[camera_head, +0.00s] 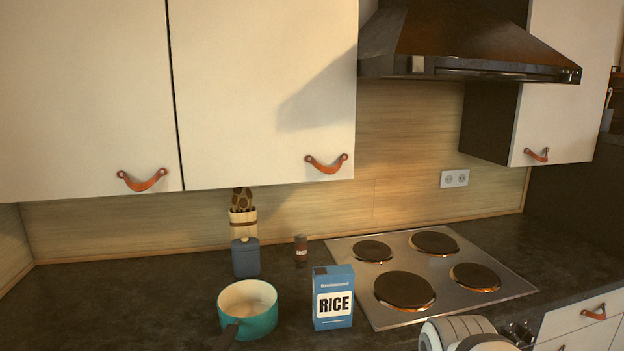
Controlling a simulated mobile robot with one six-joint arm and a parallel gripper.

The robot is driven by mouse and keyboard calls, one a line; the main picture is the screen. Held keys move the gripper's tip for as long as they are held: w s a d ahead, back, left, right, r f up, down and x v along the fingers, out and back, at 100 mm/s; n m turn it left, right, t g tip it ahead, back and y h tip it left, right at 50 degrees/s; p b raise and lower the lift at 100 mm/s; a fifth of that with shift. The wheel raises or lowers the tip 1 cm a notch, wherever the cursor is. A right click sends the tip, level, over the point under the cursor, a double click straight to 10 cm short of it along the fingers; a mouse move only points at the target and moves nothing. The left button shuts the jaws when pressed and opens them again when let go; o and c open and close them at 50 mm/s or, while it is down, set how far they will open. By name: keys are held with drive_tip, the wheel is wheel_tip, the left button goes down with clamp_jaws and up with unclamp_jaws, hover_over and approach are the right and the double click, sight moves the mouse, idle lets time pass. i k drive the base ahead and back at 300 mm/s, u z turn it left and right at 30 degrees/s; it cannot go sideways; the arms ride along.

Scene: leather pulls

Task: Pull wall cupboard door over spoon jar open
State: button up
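The spoon jar (243,226), a light jar with a brown band and wooden spoons in it, stands at the back of the counter, partly hidden by a blue canister. The wall cupboard door (255,85) over it is cream and shut, flush beside the left door. Its orange leather pull (327,165) hangs as a loop near the lower right corner. A white rounded part of my arm shows at the bottom edge, right of centre, well below the door. My gripper's fingers are not in view.
A dark range hood (465,45) juts out right of the door. The left cupboard door (80,95) is shut. Below stand the blue canister (246,259), a small brown jar (301,249), a teal pot (262,322), a rice box (333,299) and the hob (432,262). Air before the door looks clear.

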sight(265, 91)
drive_tip(key=z, duration=0.15)
drive_tip(key=i, duration=0.85)
drive_tip(key=u, duration=0.05)
